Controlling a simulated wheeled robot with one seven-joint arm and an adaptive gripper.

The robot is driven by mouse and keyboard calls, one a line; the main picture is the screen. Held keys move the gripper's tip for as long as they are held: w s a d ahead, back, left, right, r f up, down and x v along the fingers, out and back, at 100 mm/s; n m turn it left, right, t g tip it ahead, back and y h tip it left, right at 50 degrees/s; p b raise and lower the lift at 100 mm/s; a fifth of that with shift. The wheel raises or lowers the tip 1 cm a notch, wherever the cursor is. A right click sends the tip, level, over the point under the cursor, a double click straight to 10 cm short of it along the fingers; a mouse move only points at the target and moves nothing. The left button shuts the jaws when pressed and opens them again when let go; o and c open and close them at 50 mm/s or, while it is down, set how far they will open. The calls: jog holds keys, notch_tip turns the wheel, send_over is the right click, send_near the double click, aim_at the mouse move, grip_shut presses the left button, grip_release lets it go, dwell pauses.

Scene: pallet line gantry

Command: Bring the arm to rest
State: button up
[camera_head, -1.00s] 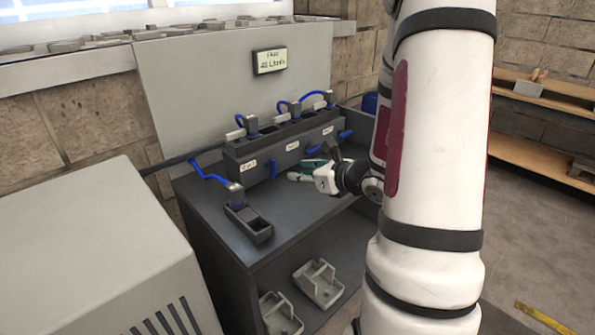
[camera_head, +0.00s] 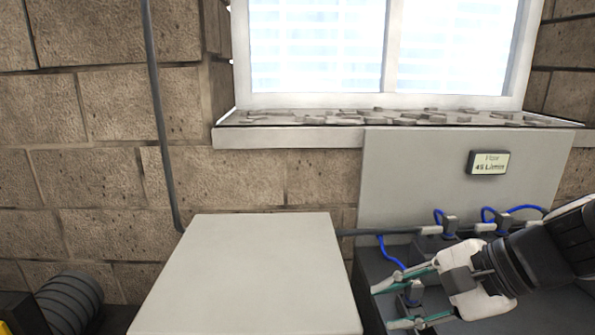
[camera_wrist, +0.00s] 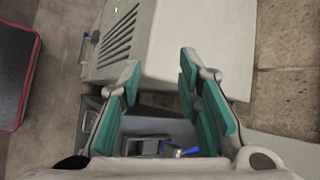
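My gripper (camera_head: 382,308) is at the lower right of the head view, its teal-padded fingers spread and pointing left. In the wrist view my gripper (camera_wrist: 160,70) also shows as open, with nothing held between the pads. In the head view a grey plug (camera_head: 413,292) with a blue hose appears between the fingers. It seems to be on the dark bench (camera_head: 372,312) behind them, and I see no contact. The wrist view shows blue hose (camera_wrist: 185,151) and grey fittings beyond the finger bases. Most of my arm is out of the head view.
A pale grey cabinet (camera_head: 250,265) stands left of the bench; its vented side (camera_wrist: 118,42) is ahead of the fingers in the wrist view. A grey panel (camera_head: 420,180) with a small display (camera_head: 488,162) rises behind the bench. More hosed plugs (camera_head: 450,226) stand along the back.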

jog(key=s+d+r+n+h+p, duration=0.2)
jog(key=s+r+n+h, duration=0.2)
jog(key=s+n, duration=0.2)
jog(key=s+d+r+n+h+p, duration=0.2)
jog(key=s+r+n+h, duration=0.1)
jog(key=s+n, duration=0.4)
jog(key=shift+s+d+r+g+h, duration=0.25)
jog(key=shift+s+r+g+h, duration=0.05)
jog(key=shift+s+r+h, duration=0.15)
jog(key=shift+f, duration=0.1)
dwell(1.3)
